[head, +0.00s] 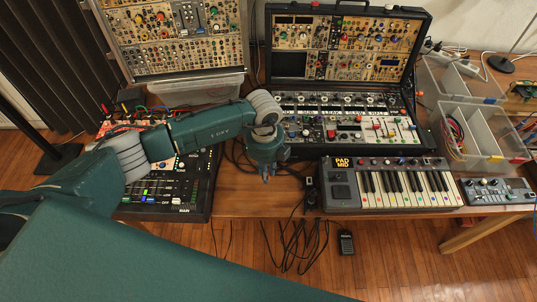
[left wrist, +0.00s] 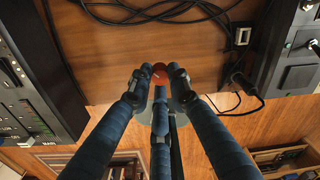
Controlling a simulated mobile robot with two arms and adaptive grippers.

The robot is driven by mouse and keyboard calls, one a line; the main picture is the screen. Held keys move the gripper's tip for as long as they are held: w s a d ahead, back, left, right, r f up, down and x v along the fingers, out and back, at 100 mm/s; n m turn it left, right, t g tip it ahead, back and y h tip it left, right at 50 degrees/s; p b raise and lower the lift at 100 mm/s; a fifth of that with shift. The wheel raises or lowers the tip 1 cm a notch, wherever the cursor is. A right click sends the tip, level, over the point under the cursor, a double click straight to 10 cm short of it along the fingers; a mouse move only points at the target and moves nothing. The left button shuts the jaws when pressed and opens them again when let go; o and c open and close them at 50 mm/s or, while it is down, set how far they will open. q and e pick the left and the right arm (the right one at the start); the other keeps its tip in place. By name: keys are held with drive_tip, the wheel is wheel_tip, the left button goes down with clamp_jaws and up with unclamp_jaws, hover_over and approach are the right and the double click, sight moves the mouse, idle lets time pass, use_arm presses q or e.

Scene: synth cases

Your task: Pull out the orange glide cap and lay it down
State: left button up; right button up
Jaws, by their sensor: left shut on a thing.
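My left gripper (head: 266,175) hangs over the front part of the wooden table, between the black mixer and the keyboard. In the left wrist view, its three blue fingers (left wrist: 160,86) are closed around a small orange-red piece, the glide cap (left wrist: 159,69). Only the cap's top shows between the fingertips; the rest is hidden by them. The cap cannot be made out in the head view. I cannot tell whether it touches the table or is fitted in anything. My right gripper is not in view.
The black mixer (head: 191,183) stands left of the gripper and the keyboard (head: 390,185) right of it. Black cables and a small black box (head: 310,192) lie between gripper and keyboard. An open synth case (head: 345,120) stands behind. Bare wood (head: 240,197) shows near the front edge.

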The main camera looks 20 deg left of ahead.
use_arm(q)
drive_tip(key=shift+s+a+f, duration=0.1)
drive_tip(key=shift+s+f, duration=0.1)
drive_tip(key=shift+s, duration=0.1)
drive_tip(key=shift+f, duration=0.2)
drive_tip(key=shift+w+f+b, duration=0.1)
drive_tip(key=shift+f+b, duration=0.5)
drive_tip(key=shift+f, duration=0.05)
wheel_tip(320, 180, down, 3)
drive_tip(key=shift+a+r+b, duration=0.1)
drive_tip(key=shift+r+b, duration=0.1)
drive_tip(key=shift+b, duration=0.85)
drive_tip(key=shift+f+b, duration=0.6)
drive_tip(key=shift+f, duration=0.4)
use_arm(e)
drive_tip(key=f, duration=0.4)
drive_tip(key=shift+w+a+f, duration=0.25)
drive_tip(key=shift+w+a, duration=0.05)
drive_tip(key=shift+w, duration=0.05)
